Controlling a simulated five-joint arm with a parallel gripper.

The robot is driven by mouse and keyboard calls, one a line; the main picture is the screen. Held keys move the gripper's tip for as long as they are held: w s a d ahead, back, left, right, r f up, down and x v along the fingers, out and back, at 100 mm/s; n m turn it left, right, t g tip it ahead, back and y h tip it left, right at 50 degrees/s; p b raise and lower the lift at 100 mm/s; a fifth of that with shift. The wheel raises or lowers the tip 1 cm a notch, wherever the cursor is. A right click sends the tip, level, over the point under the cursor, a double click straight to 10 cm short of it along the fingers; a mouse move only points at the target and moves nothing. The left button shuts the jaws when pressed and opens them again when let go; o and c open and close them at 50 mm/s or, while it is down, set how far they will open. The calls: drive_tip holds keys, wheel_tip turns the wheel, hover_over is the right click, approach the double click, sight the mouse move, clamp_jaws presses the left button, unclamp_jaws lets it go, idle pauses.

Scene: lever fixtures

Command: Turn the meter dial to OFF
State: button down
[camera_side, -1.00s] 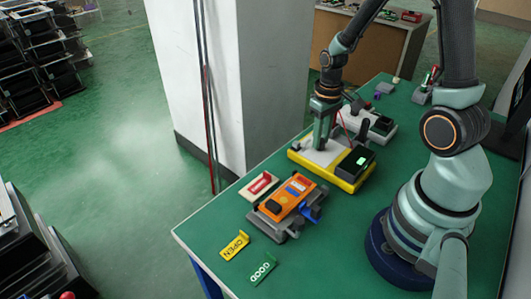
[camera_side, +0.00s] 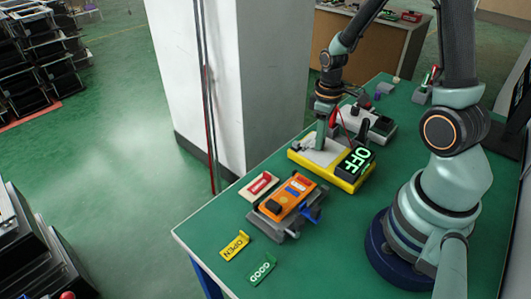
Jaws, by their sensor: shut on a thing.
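The yellow meter (camera_side: 349,184) lies on the green table with a pale face plate (camera_side: 314,156). Its black display (camera_side: 355,162) shows OFF in large pale green letters. My gripper (camera_side: 321,146) points down onto the pale plate and is shut on the dial, which is mostly hidden by the fingers. A red lead (camera_side: 333,117) rises beside the gripper.
An orange device (camera_side: 287,197) in a grey fixture with a blue lever (camera_side: 312,214) stands in front of the meter. Yellow OPEN (camera_side: 235,245) and green GOOD (camera_side: 262,269) tags lie near the front edge. A grey fixture (camera_side: 379,127) stands behind.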

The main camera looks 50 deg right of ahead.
drive_tip(key=c, duration=0.6)
unclamp_jaws()
drive_tip(key=shift+c, duration=0.2)
drive_tip(key=shift+r, duration=0.1)
wheel_tip(320, 180, up, 12)
drive_tip(key=s+a+r+m+t, duration=0.2)
drive_tip(key=a+r+t, duration=0.3)
drive_tip(key=a+r, duration=0.3)
drive_tip(key=a+m, duration=0.1)
drive_tip(key=a, duration=0.2)
drive_tip(key=shift+a+r+t, duration=0.25)
drive_tip(key=shift+t, duration=0.05)
